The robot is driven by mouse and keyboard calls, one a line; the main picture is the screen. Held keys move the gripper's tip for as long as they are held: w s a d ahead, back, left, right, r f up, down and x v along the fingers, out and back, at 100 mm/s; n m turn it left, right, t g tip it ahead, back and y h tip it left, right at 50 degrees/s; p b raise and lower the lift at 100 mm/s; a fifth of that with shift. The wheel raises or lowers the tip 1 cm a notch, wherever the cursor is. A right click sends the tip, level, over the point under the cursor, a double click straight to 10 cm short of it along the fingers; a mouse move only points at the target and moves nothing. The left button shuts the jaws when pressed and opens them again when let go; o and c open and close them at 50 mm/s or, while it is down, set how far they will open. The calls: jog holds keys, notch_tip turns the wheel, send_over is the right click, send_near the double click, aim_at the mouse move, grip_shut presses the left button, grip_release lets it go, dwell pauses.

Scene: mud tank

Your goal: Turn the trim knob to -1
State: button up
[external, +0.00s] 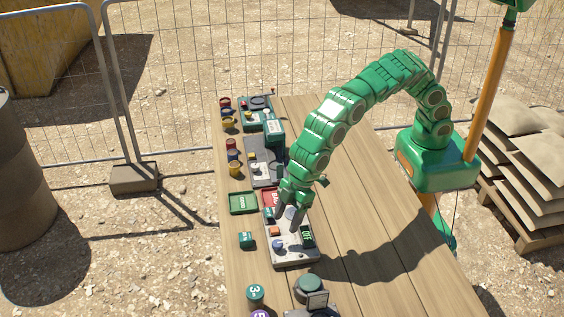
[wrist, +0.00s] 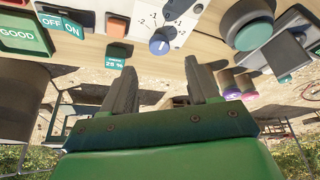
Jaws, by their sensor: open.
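The trim knob (wrist: 160,41) is a small blue knob on a white dial plate (wrist: 178,22) marked with numbers around -2, -1, 1 and 2. It lies beyond my open fingers in the wrist view, roughly in line with the gap between them. Where its pointer stands is too small to tell. In the external view a blue knob (external: 278,244) sits on the grey panel (external: 290,258). My gripper (external: 289,226) is open above that panel, fingers pointing down. In the wrist view my gripper (wrist: 160,78) holds nothing and does not touch the knob.
A large green button (wrist: 250,28) is at right in the wrist view.

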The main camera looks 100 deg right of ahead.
aim_at(277, 243)
jog(key=shift+x, duration=3.7)
jog(key=c, duration=1)
jog(key=shift+c, duration=0.2)
jog(key=shift+w+d+r+n+g+y, duration=0.1)
jog(key=shift+n+g+y, duration=0.15)
jog(key=shift+n, duration=0.7)
jog(key=shift+w+d+r+n+g+y, duration=0.15)
jog(key=shift+n+y, duration=0.2)
jog(key=shift+n, duration=0.6)
jog(key=shift+a+f+n+g+y, duration=0.1)
jog(key=shift+n+g+y, duration=0.2)
jog(key=shift+n, duration=0.6)
